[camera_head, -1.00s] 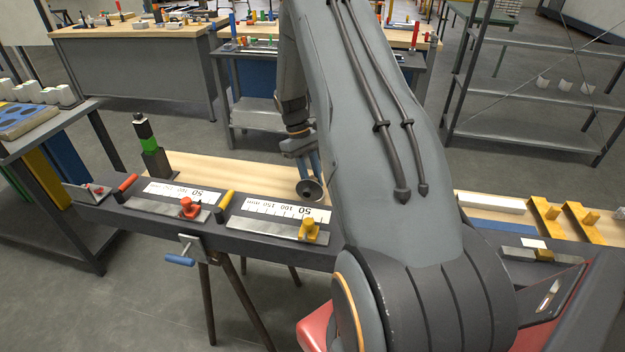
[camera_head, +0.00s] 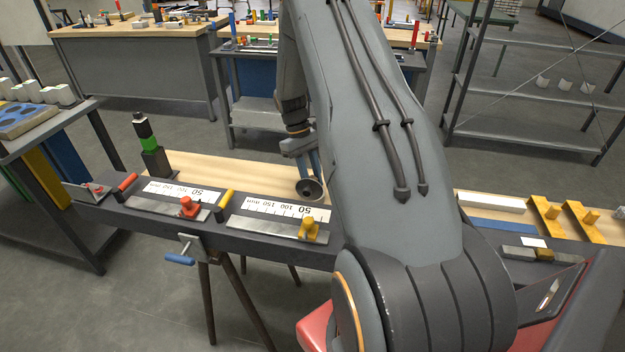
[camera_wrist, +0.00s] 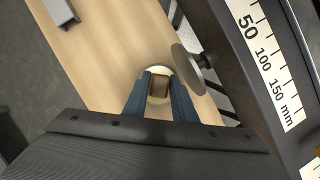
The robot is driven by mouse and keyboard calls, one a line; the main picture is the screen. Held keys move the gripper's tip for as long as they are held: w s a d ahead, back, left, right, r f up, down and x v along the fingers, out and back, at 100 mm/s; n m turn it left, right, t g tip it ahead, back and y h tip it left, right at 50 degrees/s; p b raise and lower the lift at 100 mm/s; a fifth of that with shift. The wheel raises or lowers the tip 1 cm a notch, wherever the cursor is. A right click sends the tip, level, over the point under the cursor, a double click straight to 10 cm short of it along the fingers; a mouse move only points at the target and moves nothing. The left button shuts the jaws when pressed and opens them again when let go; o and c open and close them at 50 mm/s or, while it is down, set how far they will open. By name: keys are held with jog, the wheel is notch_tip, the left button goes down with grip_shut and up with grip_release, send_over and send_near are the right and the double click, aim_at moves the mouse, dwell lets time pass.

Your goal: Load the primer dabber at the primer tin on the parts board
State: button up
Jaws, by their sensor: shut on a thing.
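My gripper (camera_wrist: 160,92) has its two blue fingers shut on a small brown block-like piece (camera_wrist: 159,88), probably the dabber's handle. A pale round rim (camera_wrist: 157,71) shows just beyond the fingertips, over the wooden board (camera_wrist: 105,40). I cannot tell whether it is the primer tin or part of the held piece, nor whether they touch. In the head view my blue fingers (camera_head: 309,165) point down over the board, behind a dark round disc; the held piece is hidden there. No primer tin can be made out clearly in the head view.
The disc on a black knob (camera_wrist: 187,68) stands close right of the fingers in the wrist view, by the dark rail with a ruler (camera_wrist: 262,55). A black-and-green post (camera_head: 147,140) stands at the board's left. The board's left stretch (camera_head: 235,178) is clear. My arm hides its middle.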

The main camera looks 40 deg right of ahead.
aim_at(312, 177)
jog(key=shift+r+p, duration=1.65)
jog(key=shift+r, duration=1.85)
